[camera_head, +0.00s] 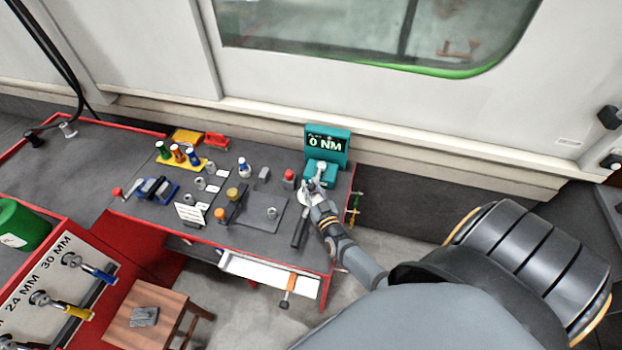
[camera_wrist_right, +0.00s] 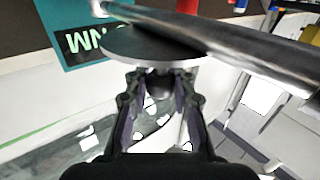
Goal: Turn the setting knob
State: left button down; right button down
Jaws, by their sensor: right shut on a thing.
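A teal tester (camera_head: 326,150) with a "0 NM" display stands at the right end of the bench; part of it shows upside down in the right wrist view (camera_wrist_right: 72,20). A silver tool with a dark handle (camera_head: 299,234) lies by its front. My right gripper (camera_head: 317,195) is at this tool, in front of the tester. In the right wrist view my right gripper (camera_wrist_right: 160,82) is closed on a small dark part just under a round grey disc (camera_wrist_right: 150,45); I take this part for the setting knob. A metal bar (camera_wrist_right: 225,40) crosses beside the disc. My left gripper is out of view.
The grey bench top (camera_head: 135,160) holds several bottles (camera_head: 178,153), a red-capped container (camera_head: 289,178), small metal parts and a white card (camera_head: 189,214). A wooden stool (camera_head: 150,312) stands in front. A wall closes off the back.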

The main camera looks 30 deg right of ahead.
jog(key=shift+f, duration=0.15)
dwell(0.3)
jog(key=c, duration=1.1)
grip_release()
jog(key=shift+a, duration=0.1)
jog(key=shift+s, duration=0.15)
jog(key=v, duration=1.1)
jog(key=shift+s+a, duration=0.1)
jog(key=shift+s, duration=0.3)
